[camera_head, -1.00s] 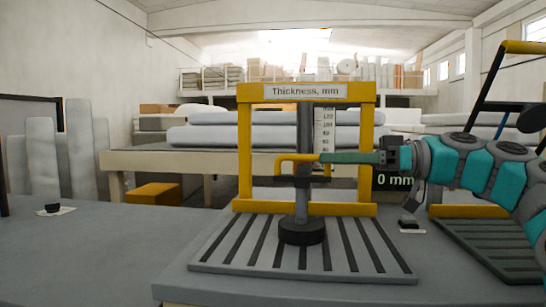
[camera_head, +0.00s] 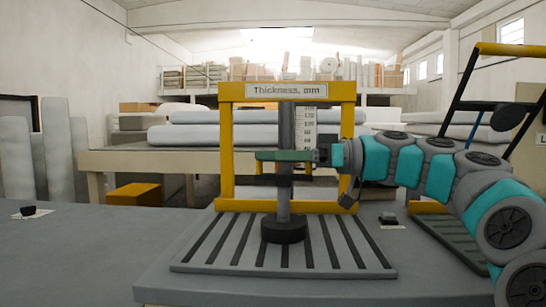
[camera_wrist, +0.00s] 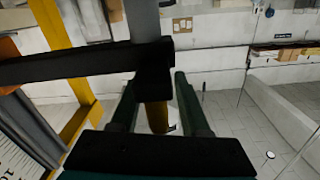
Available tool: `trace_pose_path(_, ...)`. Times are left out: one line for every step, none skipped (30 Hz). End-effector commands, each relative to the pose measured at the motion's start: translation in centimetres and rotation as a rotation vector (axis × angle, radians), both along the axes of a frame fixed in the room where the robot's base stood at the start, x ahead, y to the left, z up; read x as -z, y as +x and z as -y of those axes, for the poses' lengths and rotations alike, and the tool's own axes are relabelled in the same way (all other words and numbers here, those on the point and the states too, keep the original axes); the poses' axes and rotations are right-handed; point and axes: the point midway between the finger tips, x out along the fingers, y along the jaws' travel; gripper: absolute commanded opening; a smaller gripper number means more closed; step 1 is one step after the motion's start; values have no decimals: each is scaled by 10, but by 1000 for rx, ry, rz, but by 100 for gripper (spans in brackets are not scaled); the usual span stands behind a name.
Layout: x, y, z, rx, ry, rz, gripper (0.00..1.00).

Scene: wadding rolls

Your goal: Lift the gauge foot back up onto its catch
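The gauge foot (camera_head: 284,231) is a black disc at the bottom of a grey upright rod (camera_head: 286,118). It rests low on the slotted grey plate (camera_head: 188,265), inside the yellow gauge frame (camera_head: 226,150). My gripper (camera_head: 259,155) reaches in from the right at mid-rod height, its green fingers across the rod. In the wrist view the gripper (camera_wrist: 156,78) has its fingers apart, with the yellow handle (camera_wrist: 155,116) between them and gaps visible on both sides. A black cross bar (camera_wrist: 85,66) runs in front of the rod. I cannot make out the catch.
A scale (camera_head: 308,128) stands behind the rod, under the "Thickness, mm" sign (camera_head: 287,90). A small black object (camera_head: 388,218) lies on a card right of the frame. Another black object (camera_head: 28,211) lies far left. The left tabletop (camera_head: 75,250) is mostly clear.

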Motion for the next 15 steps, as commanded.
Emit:
trace_pose_path(0,0,0,0,0,0,40)
trace_pose_path(0,0,0,0,0,0,37)
trace_pose_path(0,0,0,0,0,0,32)
trace_pose_path(0,0,0,0,0,0,29)
trace_pose_path(0,0,0,0,0,0,26)
trace_pose_path(0,0,0,0,0,0,21)
trace_pose_path(0,0,0,0,0,0,18)
trace_pose_path(0,0,0,0,0,0,14)
trace_pose_path(0,0,0,0,0,0,10)
trace_pose_path(0,0,0,0,0,0,6)
trace_pose_path(0,0,0,0,0,0,3)
trace_pose_path(0,0,0,0,0,0,0)
trace_pose_path(0,0,0,0,0,0,0)
trace_pose_path(0,0,0,0,0,0,0)
trace_pose_path(0,0,0,0,0,0,0)
